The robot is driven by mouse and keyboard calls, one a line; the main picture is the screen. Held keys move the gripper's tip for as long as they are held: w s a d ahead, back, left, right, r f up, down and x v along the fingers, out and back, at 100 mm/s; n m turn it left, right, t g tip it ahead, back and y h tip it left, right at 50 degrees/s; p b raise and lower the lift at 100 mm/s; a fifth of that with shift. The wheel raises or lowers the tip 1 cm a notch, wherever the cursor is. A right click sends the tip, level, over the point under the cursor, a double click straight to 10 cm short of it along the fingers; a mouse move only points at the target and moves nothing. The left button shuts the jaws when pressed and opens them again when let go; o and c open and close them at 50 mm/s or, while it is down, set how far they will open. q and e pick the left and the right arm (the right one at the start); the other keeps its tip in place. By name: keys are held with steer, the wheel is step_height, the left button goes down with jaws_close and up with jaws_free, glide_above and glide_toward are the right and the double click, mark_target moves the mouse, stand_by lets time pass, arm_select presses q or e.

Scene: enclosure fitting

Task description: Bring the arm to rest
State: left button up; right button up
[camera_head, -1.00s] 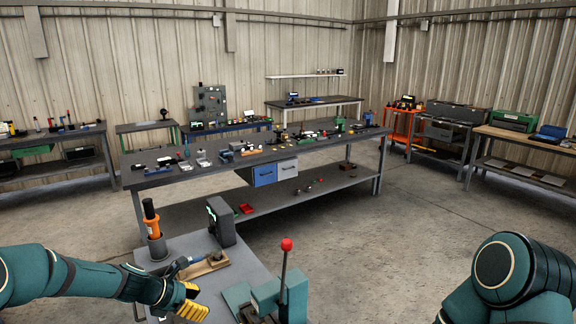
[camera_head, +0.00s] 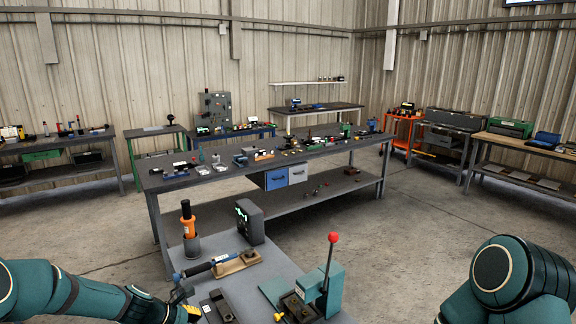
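My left arm comes in from the lower left. Its gripper (camera_head: 192,313) has yellow finger parts and sits at the near left edge of the small grey bench (camera_head: 283,263). The bottom of the picture cuts the gripper off, so I cannot tell whether it is open or holds anything. My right arm shows only as a green shoulder and upper links at the lower right; its gripper is out of view.
On the near bench stand a green lever press (camera_head: 325,285) with a red knob, an orange-handled tool in a cup (camera_head: 191,246), a dark display box (camera_head: 250,222), a blue-handled tool on a wooden block (camera_head: 236,263) and a dark fixture (camera_head: 218,305). A long workbench (camera_head: 215,174) stands behind.

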arm_select(q)
steer(key=s+d+f+m+g+y, duration=0.25)
steer(key=s+d+f+m, duration=0.45)
steer(key=s+f, duration=0.4)
steer(key=s+d+f+m+g, duration=0.1)
steer(key=s+d+f+m, duration=0.15)
steer(key=s+m, duration=0.45)
steer(key=s+d+f+m+g, duration=0.15)
steer(key=s+f+m, duration=0.3)
steer(key=s, duration=0.45)
steer(key=w+d+f+m+t+b, duration=0.2)
steer(key=w+d+f+b, duration=0.1)
steer(key=b, duration=0.7)
steer(key=w+f, duration=0.1)
steer(key=w, duration=0.1)
steer(key=shift+w+f+m+t, duration=0.2)
steer(key=shift+w+m+t, duration=0.1)
steer(key=shift+w+m, duration=0.1)
arm_select(e)
step_height(320, 180, down, 11)
steer(key=shift+d+f, duration=0.15)
steer(key=shift+d, duration=0.1)
arm_select(q)
steer(key=shift+y, duration=0.25)
